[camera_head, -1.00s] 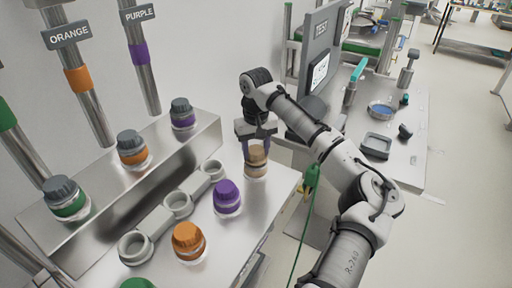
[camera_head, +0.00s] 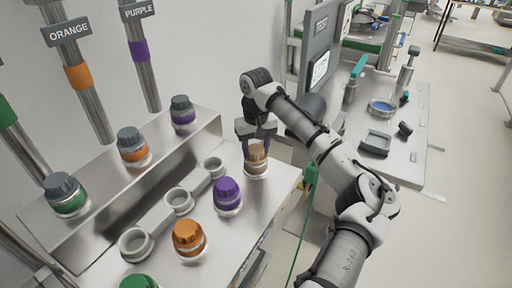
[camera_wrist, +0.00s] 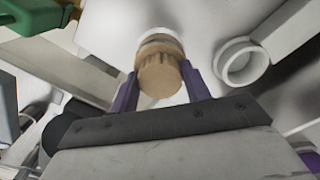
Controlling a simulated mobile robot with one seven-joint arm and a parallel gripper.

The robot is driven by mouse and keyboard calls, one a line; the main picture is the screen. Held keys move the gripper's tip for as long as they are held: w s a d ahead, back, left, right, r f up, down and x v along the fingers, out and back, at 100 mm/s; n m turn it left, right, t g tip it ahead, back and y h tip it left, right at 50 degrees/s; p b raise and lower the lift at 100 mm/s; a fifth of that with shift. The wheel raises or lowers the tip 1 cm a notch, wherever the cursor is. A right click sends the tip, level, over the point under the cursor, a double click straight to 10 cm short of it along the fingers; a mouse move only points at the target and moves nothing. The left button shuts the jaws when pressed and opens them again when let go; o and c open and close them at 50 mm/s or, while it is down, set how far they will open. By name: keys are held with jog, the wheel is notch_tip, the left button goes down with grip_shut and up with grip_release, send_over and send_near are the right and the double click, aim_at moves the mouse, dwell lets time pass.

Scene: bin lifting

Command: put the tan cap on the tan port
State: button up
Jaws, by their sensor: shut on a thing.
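The tan cap (camera_head: 257,154) is ribbed and is at the right end of the metal bench in the head view. It also shows in the wrist view (camera_wrist: 159,80). My gripper (camera_head: 257,147) is above it, with its purple fingers down on either side and shut on the cap; in the wrist view the gripper (camera_wrist: 160,90) shows both fingers beside it. The tan port (camera_head: 257,172) is directly under the cap, with a pale collar and a tan band (camera_wrist: 160,38). Cap and port look in line and touching. I cannot tell how tightly the cap sits.
Purple (camera_head: 227,193) and orange (camera_head: 188,236) capped ports stand to the left, with a green one (camera_head: 138,282) at the bottom edge. A rack with several empty grey rings (camera_head: 178,201) lies behind them. Grey-capped jars (camera_head: 132,146) stand on the raised ledge.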

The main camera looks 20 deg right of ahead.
jog(key=shift+f, duration=0.1)
jog(key=o, duration=1.2)
jog(key=shift+o, duration=0.2)
notch_tip(320, 180, up, 14)
jog(key=b, duration=0.1)
jog(key=shift+f+b, duration=0.15)
jog(key=shift+b, duration=0.2)
jog(key=shift+d, duration=0.1)
